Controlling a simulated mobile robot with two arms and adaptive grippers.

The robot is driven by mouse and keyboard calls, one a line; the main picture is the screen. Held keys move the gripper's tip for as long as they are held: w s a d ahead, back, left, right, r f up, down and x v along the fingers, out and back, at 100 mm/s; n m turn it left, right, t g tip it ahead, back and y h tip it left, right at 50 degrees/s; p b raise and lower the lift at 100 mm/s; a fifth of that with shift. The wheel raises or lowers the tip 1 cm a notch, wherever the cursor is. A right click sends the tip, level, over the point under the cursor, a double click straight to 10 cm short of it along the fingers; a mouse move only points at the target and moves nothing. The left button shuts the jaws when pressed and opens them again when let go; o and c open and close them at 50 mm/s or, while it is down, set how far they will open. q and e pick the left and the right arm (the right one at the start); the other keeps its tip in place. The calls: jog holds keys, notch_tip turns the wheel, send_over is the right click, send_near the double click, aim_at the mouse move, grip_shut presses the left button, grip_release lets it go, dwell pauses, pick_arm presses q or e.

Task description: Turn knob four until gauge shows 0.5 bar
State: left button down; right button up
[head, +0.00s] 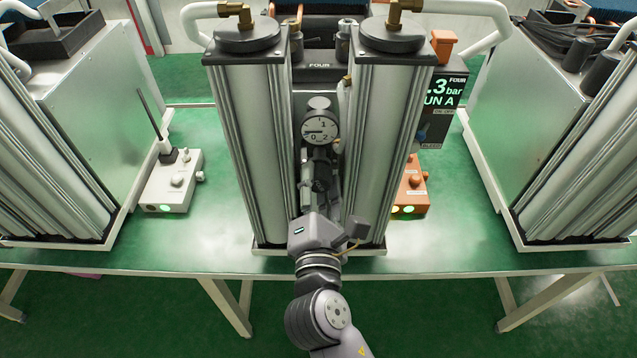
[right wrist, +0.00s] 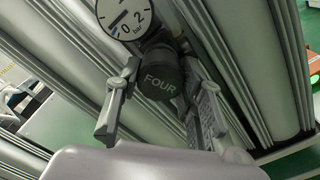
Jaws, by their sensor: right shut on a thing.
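Knob four is a dark round knob marked FOUR (right wrist: 160,80) in the right wrist view. My right gripper (right wrist: 164,100) is shut on it, with one finger on each side. In the head view my right gripper (head: 319,178) reaches up between two silver columns and mostly hides the knob. The round white gauge (head: 320,129) sits just above, marked 0, 1 and 2. Its needle points left, on the low side of the scale. The gauge also shows partly in the right wrist view (right wrist: 124,17), cut off at the top. My left gripper is not in view.
A black display (head: 446,100) labelled FOUR, partly hidden by the right column (head: 383,150), shows ".3 bar". The left column (head: 250,150) stands close to my arm. A white box (head: 172,182) and an orange box (head: 410,192) sit on the green table (head: 450,235).

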jog(key=shift+m, duration=0.9)
jog(key=o, duration=1.2)
jog(key=shift+c, duration=0.2)
